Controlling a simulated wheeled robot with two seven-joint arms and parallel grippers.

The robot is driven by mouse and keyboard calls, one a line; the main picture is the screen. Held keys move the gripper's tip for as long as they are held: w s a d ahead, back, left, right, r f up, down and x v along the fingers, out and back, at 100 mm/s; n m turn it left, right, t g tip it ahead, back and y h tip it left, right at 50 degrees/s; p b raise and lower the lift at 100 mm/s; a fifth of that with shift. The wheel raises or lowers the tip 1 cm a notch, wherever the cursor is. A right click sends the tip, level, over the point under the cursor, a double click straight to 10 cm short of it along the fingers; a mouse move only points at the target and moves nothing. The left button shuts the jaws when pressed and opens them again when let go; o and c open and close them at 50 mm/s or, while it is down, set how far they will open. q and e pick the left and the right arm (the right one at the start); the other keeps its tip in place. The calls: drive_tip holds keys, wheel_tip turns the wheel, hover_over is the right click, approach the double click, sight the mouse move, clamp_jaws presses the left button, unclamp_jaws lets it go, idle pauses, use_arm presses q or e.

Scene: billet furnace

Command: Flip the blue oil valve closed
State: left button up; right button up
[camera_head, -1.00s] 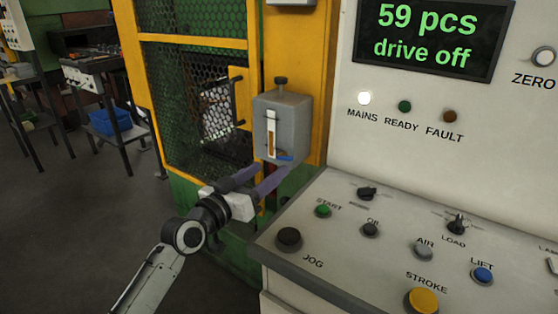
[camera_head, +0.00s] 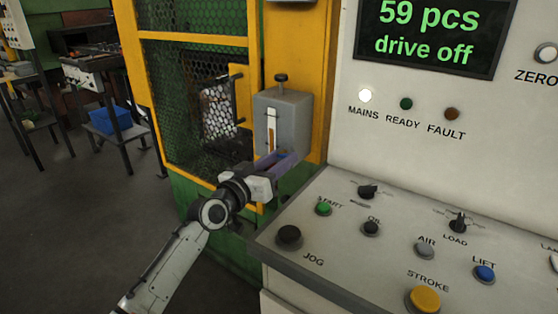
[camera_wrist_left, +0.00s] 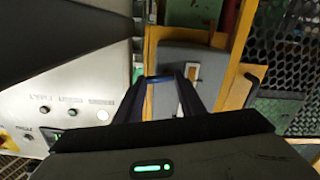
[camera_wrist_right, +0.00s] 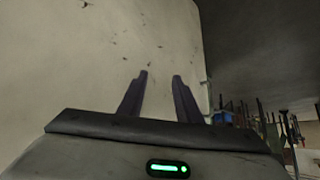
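The grey oil box (camera_head: 285,110) with a pale sight gauge (camera_head: 271,130) is mounted on the yellow post. The blue valve lever (camera_wrist_left: 160,78) shows in the left wrist view, between or just beyond my left fingertips. In the head view my gripper hides it. My left gripper (camera_head: 282,160) is at the box's lower front, its purple-grey fingers apart in the left wrist view (camera_wrist_left: 166,80). Contact with the lever cannot be told. My right gripper (camera_wrist_right: 161,76) is open and empty before a pale surface, outside the head view.
The control desk (camera_head: 345,235) with buttons and knobs lies right of my left gripper. A screen (camera_head: 435,35) reads "59 pcs, drive off".

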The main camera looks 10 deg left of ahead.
use_arm(q)
drive_tip(key=shift+f+m+b, duration=0.3)
drive_tip(key=shift+m+b, duration=0.6)
drive_tip(key=shift+m, duration=0.6)
drive_tip(key=o, duration=0.8)
drive_tip(key=shift+o, duration=1.3)
drive_tip(key=shift+r, duration=0.1)
use_arm(e)
drive_tip(key=shift+a+f, duration=0.3)
drive_tip(key=shift+f, duration=0.2)
